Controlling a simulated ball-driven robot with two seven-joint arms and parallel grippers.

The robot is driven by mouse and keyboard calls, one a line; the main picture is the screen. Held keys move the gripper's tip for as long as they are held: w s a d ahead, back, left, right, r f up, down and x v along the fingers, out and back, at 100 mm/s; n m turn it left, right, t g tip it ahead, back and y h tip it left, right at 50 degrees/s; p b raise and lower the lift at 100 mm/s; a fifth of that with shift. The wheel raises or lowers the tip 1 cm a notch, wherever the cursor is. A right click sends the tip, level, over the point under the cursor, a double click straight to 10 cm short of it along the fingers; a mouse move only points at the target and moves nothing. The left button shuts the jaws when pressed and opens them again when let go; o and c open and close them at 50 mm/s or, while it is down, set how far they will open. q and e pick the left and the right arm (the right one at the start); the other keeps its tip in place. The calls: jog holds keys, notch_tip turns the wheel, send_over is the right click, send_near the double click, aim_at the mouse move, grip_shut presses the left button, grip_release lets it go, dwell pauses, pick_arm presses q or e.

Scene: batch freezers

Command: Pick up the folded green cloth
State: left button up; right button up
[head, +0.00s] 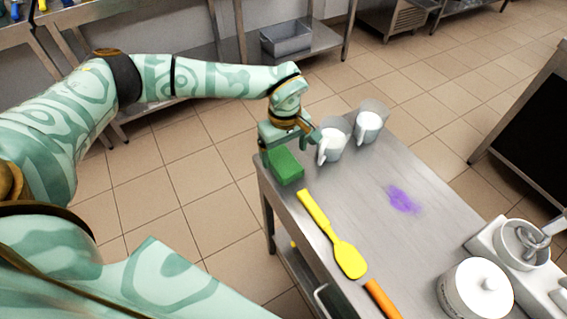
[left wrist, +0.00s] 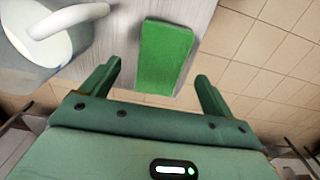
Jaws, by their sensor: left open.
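The folded green cloth (head: 284,167) is a small green block at the far left corner of the steel table. My left gripper (head: 290,142) is over that corner, just above and behind the cloth in the head view. In the left wrist view the cloth (left wrist: 163,55) lies ahead of the gap between the open fingers (left wrist: 160,80). Nothing is between the fingers, and they appear apart from the cloth. My right gripper is not in view.
Two pitchers, one near (head: 331,145) and one farther (head: 369,121), stand right of my left gripper. A yellow spatula (head: 333,237) lies along the table's left edge. A purple smear (head: 402,199) marks the steel table (head: 390,235). A white lidded pot (head: 477,290) stands at the right.

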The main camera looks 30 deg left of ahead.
aim_at(284, 161)
pick_arm(q)
notch_tip(284, 161, down, 4)
jog(key=shift+a+r+b, duration=0.1)
jog(key=shift+r+b, duration=0.15)
jog(key=shift+b, duration=0.1)
jog(key=shift+r, duration=0.15)
jog(key=shift+c, duration=0.6)
jog(key=c, duration=0.9)
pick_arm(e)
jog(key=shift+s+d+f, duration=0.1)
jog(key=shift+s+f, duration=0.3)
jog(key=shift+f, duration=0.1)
pick_arm(q)
jog(key=shift+r, duration=0.1)
jog(key=shift+c, duration=0.2)
